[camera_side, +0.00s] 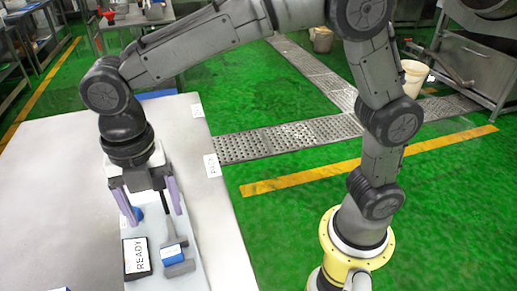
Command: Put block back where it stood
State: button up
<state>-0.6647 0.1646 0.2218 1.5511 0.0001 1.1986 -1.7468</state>
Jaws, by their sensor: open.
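A small blue block (173,253) with a pale patch is at the front of the white board (195,279), against a grey T-shaped part (180,268). A second blue piece (138,213) shows beside my gripper's left finger and is partly hidden, so its shape is unclear. My gripper (155,219) points down over the board with its two purple fingers apart. It is open, behind the blue block in this view. I see nothing clamped between the fingers. I cannot tell from this view which blue piece is the task's block.
A black-framed sign reading READY (137,258) is on the board, left of the grey part. The board is on a pale table (60,190), whose left part is largely bare. A flat blue item (155,94) is near the table's back edge.

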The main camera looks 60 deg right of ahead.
jog(key=s+d+r+m+t+y, duration=0.1)
jog(key=s+d+r+m, duration=0.2)
jog(key=d+m, duration=0.45)
jog(key=s+d+r+m+t, duration=0.25)
jog(key=d+m, duration=0.35)
jog(key=d, duration=0.3)
jog(key=s+d+f+m+t+h, duration=0.1)
jog(key=s+d+f+m+t, duration=0.1)
jog(key=s+d+m, duration=0.6)
jog(key=s+m, duration=0.1)
jog(key=m, duration=0.4)
jog(key=shift+s+d+f, duration=0.15)
jog(key=shift+s+d, duration=0.05)
jog(key=shift+s, duration=0.1)
jog(key=shift+s+d+f+m, duration=0.15)
jog(key=shift+s+f+m, duration=0.15)
jog(key=shift+m, duration=0.25)
jog(key=shift+c, duration=0.5)
jog(key=shift+r, duration=0.15)
